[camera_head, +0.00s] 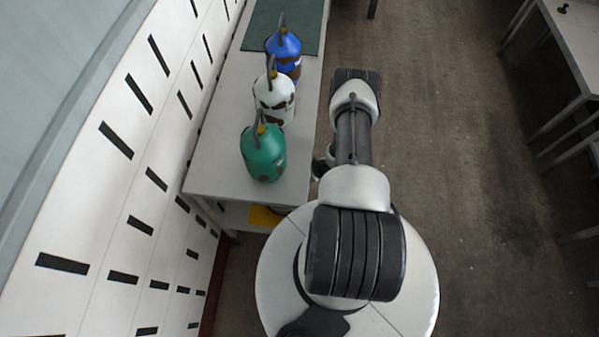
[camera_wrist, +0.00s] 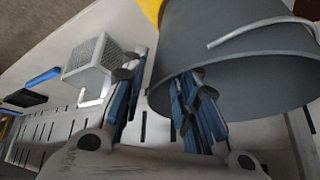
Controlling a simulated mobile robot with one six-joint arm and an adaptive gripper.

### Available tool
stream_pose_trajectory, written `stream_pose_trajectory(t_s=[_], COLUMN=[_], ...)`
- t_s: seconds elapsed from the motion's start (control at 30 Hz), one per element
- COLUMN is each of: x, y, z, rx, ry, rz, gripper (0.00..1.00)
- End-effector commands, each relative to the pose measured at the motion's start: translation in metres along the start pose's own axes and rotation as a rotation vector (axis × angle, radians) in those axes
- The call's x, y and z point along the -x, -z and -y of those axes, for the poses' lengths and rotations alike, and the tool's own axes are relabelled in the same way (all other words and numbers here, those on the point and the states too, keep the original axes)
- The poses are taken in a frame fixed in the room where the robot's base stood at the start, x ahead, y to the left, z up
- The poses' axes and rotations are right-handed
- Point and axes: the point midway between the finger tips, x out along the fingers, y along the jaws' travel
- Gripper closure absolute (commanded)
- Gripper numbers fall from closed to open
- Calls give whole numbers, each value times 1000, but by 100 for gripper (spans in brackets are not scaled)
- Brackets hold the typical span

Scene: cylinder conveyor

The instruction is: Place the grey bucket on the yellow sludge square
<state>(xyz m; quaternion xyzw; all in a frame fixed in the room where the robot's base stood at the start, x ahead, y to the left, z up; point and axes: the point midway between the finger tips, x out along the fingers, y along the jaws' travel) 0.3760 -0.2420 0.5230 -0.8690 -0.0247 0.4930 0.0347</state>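The grey bucket (camera_wrist: 235,35) fills the upper right of the wrist view, with a pale wire handle across its side. My gripper (camera_wrist: 165,65) has its blue fingers spread apart at the bucket's rim. One finger is outside, to the left of the bucket's edge. The other overlaps the bucket's dark mouth and seems to be inside it. I see no firm contact with the wall. A yellow patch (camera_wrist: 152,8) shows at the top edge beside the bucket; I cannot tell if it is the sludge square. In the head view the bucket is not visible and my arm hides most of the gripper.
Green (camera_head: 264,155), white (camera_head: 275,100) and blue (camera_head: 285,50) bottles stand on a pale table (camera_head: 215,165). A yellow surface (camera_head: 265,215) shows below its near end. A slotted white wall (camera_head: 110,190) is at left. A grey mesh box (camera_wrist: 88,62) is in the wrist view.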

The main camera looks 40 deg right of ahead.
Motion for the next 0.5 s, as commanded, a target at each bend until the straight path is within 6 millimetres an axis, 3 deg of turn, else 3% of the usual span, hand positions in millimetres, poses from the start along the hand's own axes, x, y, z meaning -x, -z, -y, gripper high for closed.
stream_pose_trajectory(t_s=[0.03, 0.2, 0.5], x=[17, 54, 88], y=[3, 2, 1], z=[-1, -1, 0], rx=[-3, -2, 1], ry=[-2, -2, 0], rz=[-1, -1, -2], gripper=[72, 72, 72])
